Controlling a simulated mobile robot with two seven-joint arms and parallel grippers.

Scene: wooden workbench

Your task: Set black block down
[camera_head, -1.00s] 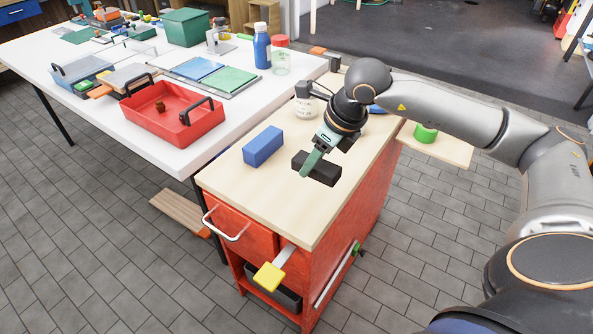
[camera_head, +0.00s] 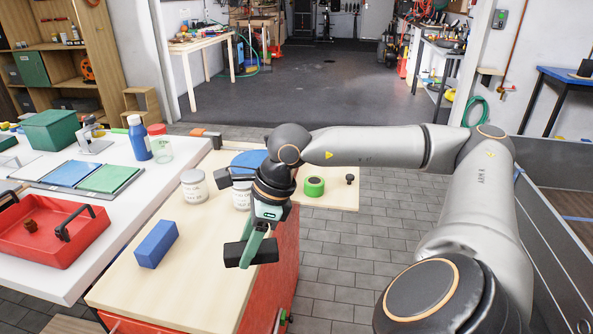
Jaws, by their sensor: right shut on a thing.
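The black block (camera_head: 234,254) is held in my right gripper (camera_head: 254,246), over the right side of the wooden top (camera_head: 190,285) of the red cabinet. The green fingers are shut on it. I cannot tell whether the block touches the top or hangs a little above it. A blue block (camera_head: 156,243) lies on the same top, to the left of the gripper and apart from it. My left gripper is not in view.
Two white jars (camera_head: 194,186) stand on the top behind the gripper, one partly hidden by it. A green tape roll (camera_head: 314,187) lies on a side board at the back right. A red tray (camera_head: 60,250) sits on the white table at left. Bare wood lies in front of the blue block.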

